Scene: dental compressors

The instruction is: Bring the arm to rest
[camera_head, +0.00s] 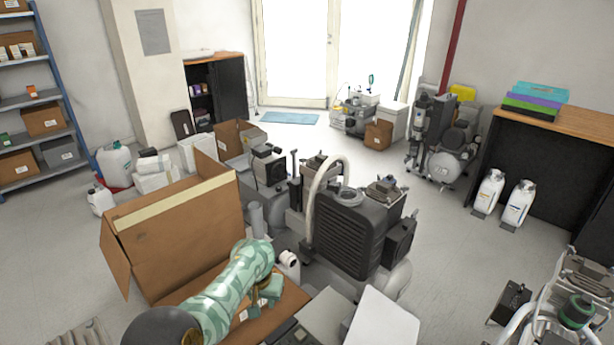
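My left arm (235,285), patterned in pale and dark green, comes in at the bottom left of the head view and bends over the open cardboard box. My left gripper (262,302) is low, over the box's brown flap, close to the grey compressor. Its fingers are small and partly hidden, so I cannot tell whether they are open or shut. I see nothing clearly held in it. My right gripper is not in view.
The large cardboard box (180,225) stands beside the arm. A dark ribbed compressor (352,235) stands just right of it. More machines stand at lower right (575,285) and at the back (445,150). White bottles (516,205) stand by a black cabinet. Floor (450,245) is clear at centre right.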

